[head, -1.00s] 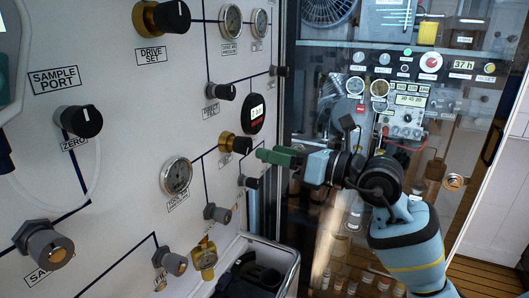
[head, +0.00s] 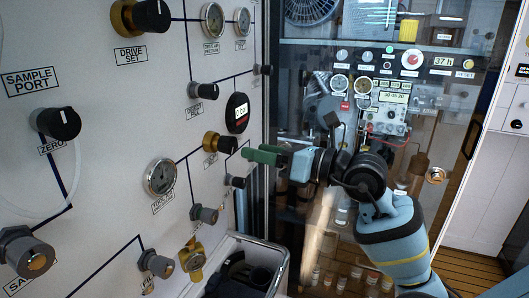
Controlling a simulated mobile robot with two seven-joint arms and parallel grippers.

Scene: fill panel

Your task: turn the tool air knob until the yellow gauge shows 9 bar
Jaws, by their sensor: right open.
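The white panel (head: 105,110) fills the left side, with knobs and gauges joined by dark lines. A brass knob with a dark cap (head: 219,143) sits right of centre.
Small dark knobs (head: 235,181) and (head: 204,214) stick out near my gripper. A bin with dark items has a pale rim (head: 272,246) below. A glass-fronted cabinet with instruments (head: 411,62) stands behind my right arm. Wooden floor (head: 470,262) shows at the lower right.

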